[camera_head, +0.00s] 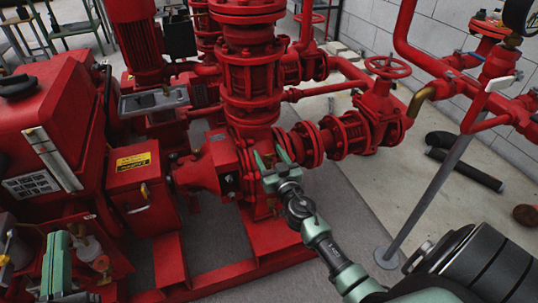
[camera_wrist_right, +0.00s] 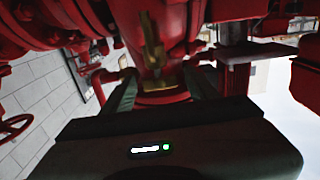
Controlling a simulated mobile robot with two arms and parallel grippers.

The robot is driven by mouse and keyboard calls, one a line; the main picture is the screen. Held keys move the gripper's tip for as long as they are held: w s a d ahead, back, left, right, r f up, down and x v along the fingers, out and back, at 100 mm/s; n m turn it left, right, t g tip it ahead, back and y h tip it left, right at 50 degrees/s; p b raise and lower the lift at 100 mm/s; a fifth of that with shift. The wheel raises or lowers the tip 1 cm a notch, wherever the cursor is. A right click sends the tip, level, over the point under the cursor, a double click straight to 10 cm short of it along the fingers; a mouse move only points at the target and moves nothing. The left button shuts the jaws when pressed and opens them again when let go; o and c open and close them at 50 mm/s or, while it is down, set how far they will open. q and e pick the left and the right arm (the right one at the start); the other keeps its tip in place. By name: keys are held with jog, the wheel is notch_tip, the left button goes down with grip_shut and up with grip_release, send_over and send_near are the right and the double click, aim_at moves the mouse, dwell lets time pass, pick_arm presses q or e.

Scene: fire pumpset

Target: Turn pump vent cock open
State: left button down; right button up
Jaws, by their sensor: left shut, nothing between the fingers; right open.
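A brass cock (camera_wrist_right: 152,45) stands out from the red pump casing (camera_wrist_right: 172,18) in the right wrist view. My right gripper (camera_wrist_right: 157,82) is open, with one green finger on each side of the line to the cock. The cock lies beyond the fingers, and I cannot tell whether they touch it. In the head view my right gripper (camera_head: 272,162) is at the front of the red pump (camera_head: 200,172) and hides the cock there. My left gripper (camera_head: 58,255) is shut and empty at the lower left, near the red engine unit.
The red engine unit (camera_head: 60,120) fills the left. A red handwheel valve (camera_head: 375,115) and flanged pipes stand right of the pump. A grey support post (camera_head: 430,195) rises from the floor at right. Dark pipe pieces (camera_head: 465,170) lie near the block wall.

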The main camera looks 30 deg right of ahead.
grip_shut()
